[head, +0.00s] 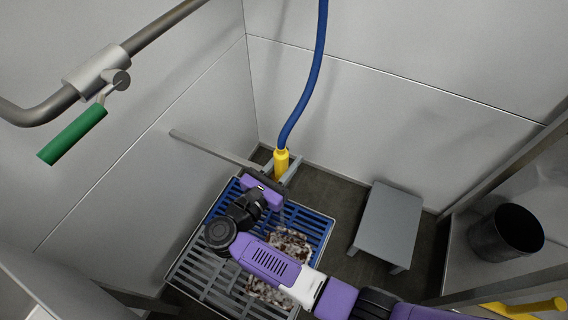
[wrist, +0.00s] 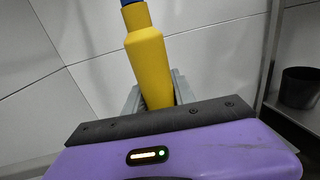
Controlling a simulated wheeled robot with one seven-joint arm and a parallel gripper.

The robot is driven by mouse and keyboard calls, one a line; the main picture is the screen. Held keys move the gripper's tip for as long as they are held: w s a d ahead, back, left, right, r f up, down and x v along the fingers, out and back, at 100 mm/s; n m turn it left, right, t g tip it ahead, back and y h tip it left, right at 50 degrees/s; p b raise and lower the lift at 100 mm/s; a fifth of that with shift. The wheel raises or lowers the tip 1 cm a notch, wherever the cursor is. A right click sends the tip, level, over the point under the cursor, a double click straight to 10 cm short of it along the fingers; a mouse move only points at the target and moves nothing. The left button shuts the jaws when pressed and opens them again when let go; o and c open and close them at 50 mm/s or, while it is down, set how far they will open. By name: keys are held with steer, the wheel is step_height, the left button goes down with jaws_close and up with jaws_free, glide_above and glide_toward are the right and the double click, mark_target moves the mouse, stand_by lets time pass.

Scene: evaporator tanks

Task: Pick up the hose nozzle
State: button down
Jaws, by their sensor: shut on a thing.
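The yellow hose nozzle (head: 281,163) hangs at the end of a blue hose (head: 308,90) near the back corner. In the head view my gripper (head: 280,178) is at the lower part of the nozzle. In the wrist view the nozzle (wrist: 149,62) stands nearly upright just beyond the purple gripper body, tilted slightly, with the blue hose at its top. My gripper is shut on the nozzle. The nozzle's lower end and most of the fingers are hidden behind the gripper body in the wrist view.
A grey bar (head: 212,149) runs from the left wall to near the nozzle. Below lies a slatted grate (head: 199,262) with mottled pieces on it. A grey stool (head: 388,222) and a dark bucket (head: 507,232) are at right. A green-handled valve (head: 75,135) is at left.

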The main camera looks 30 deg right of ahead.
steer(key=shift+r, duration=0.15)
step_height(320, 180, up, 20)
steer(key=p, duration=0.3)
stand_by(0.4)
